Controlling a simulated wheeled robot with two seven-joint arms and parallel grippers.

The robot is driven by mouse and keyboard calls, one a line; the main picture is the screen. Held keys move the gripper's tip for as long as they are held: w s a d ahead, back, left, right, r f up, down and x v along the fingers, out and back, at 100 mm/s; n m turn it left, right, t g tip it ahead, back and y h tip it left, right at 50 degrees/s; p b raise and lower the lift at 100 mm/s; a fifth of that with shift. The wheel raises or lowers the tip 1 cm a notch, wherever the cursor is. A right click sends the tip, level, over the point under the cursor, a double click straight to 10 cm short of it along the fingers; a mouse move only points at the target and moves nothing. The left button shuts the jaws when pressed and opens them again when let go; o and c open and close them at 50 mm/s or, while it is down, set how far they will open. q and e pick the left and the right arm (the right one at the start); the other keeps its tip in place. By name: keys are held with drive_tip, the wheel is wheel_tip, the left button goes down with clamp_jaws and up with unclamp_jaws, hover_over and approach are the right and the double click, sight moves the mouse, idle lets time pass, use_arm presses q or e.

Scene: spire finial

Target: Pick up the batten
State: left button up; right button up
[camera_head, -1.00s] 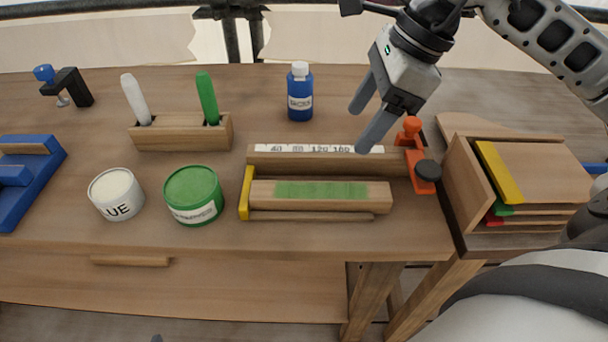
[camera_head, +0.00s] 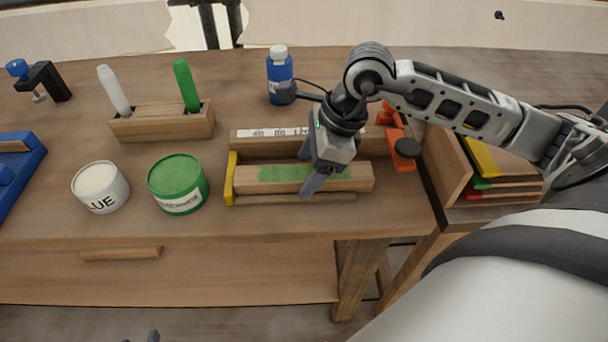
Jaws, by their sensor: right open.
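A wooden batten with a green patch on top (camera_head: 262,178) lies along the measuring jig, with a yellow stop (camera_head: 231,179) at its left end. My right gripper (camera_head: 308,172) is open over the batten, one finger towards its far side and one towards its near side. It hides part of the green patch. I cannot tell whether the fingers touch the wood. Small dark tips (camera_head: 152,336) at the bottom edge may be my left gripper; too little shows to tell its state.
A scale rail (camera_head: 258,133) runs behind the batten, with an orange clamp (camera_head: 397,140) at its right. A green tin (camera_head: 177,184), a glue tin (camera_head: 100,187), a marker block (camera_head: 163,121) and a blue bottle (camera_head: 280,75) stand nearby. A wooden box of boards (camera_head: 448,165) stands right.

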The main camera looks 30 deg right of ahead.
drive_tip(key=shift+w+a+f, duration=0.1)
drive_tip(key=shift+f, duration=0.25)
drive_tip(key=c, duration=1.2)
drive_tip(key=shift+r, duration=0.1)
